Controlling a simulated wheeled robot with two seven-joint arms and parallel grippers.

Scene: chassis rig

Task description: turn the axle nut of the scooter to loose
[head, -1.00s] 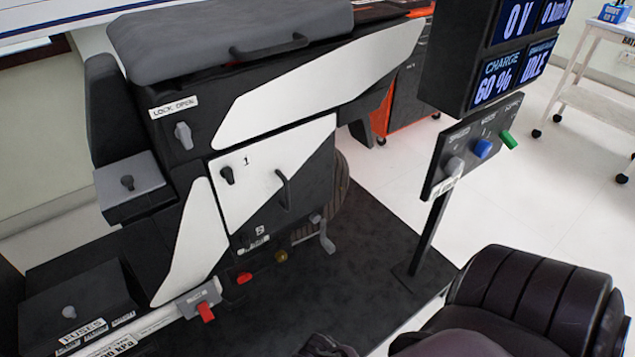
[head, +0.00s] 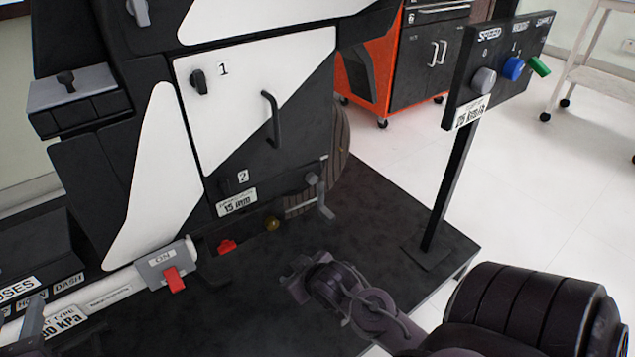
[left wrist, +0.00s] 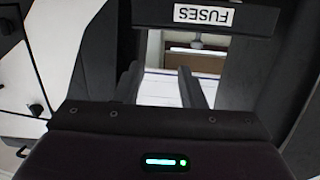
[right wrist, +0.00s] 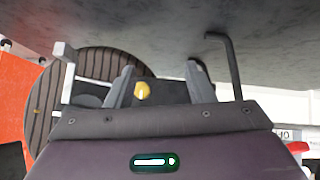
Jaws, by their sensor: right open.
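The axle nut looks to be the small brass-yellow piece (head: 272,223) low on the scooter, by the rear wheel (head: 342,150). In the right wrist view the yellow nut (right wrist: 142,91) shows between the fingertips, farther off. My right gripper (head: 297,277) is open and empty. In the head view it is below and slightly right of the nut, apart from it. My left gripper (left wrist: 158,85) shows in its wrist view with its fingers apart and nothing between them, facing the fuses box (left wrist: 225,18).
A grey bent lever (head: 324,205) stands right of the nut, and a red part (head: 227,246) sits to its left. A black bent rod (right wrist: 232,65) shows beside the right fingers. A grey block with a red lever (head: 172,277) is farther left. A control post (head: 450,190) stands right.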

